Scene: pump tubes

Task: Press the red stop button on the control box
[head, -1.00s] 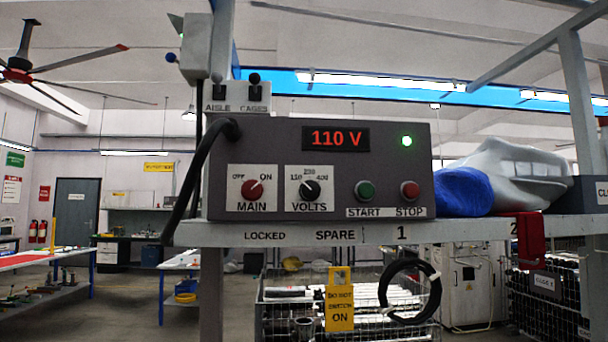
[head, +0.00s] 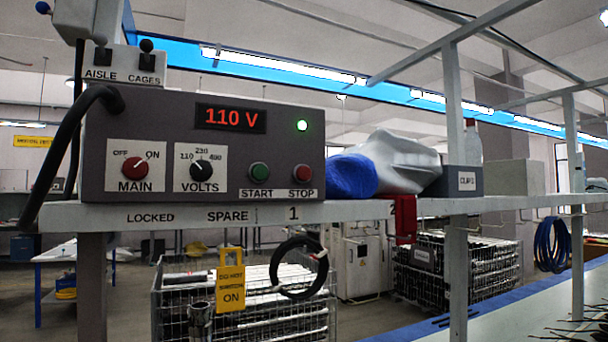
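The grey control box (head: 170,115) stands on a shelf at the left in the head view. Its red stop button (head: 302,173) is at the lower right of its face, above the STOP label. The green start button (head: 259,173) is just left of it. The display (head: 231,118) reads 110 V and a green lamp (head: 302,125) is lit. The main knob (head: 135,169) points toward ON and the volts knob (head: 201,170) is to its right. My gripper is not in view, and nothing covers the buttons.
The shelf edge (head: 360,210) runs below the box. A blue roll (head: 351,176), a grey-white bundle (head: 402,161) and a dark clamps box (head: 465,181) stand right of it. A yellow tag (head: 231,288) and black coil (head: 277,267) hang below. A post (head: 457,270) stands at right.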

